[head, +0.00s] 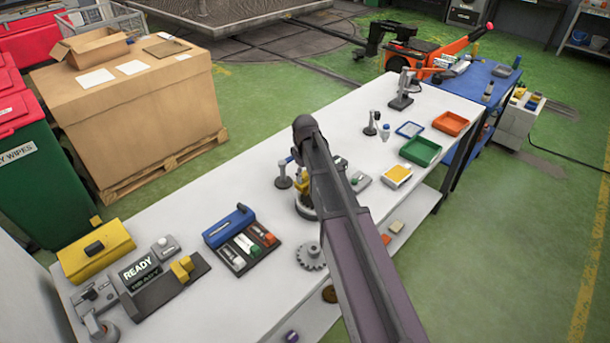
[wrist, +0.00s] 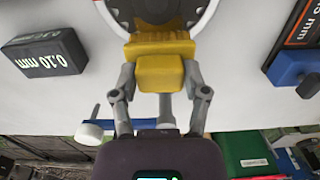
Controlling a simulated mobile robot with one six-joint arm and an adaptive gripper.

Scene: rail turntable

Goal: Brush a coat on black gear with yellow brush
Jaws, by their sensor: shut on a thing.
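My gripper (wrist: 160,76) is shut on the yellow brush (wrist: 160,70) in the wrist view, one finger on each side of its block. The brush's ribbed yellow end (wrist: 158,44) points up the picture and overlaps the edge of a dark round part (wrist: 160,12) with a pale and red rim. I cannot tell whether they touch, or whether this part is the black gear. In the head view a bit of yellow (head: 302,187) shows beside my arm, which hides most of the gripper. A grey toothed gear (head: 311,256) lies on the white bench (head: 265,290), apart from the brush.
A tray with a blue handle (head: 229,226) and a READY display unit (head: 140,268) stand left. A green tray (head: 421,151), an orange tray (head: 451,123) and small stands are farther along the bench. A dark 0.10 mm block (wrist: 45,54) is in the wrist view.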

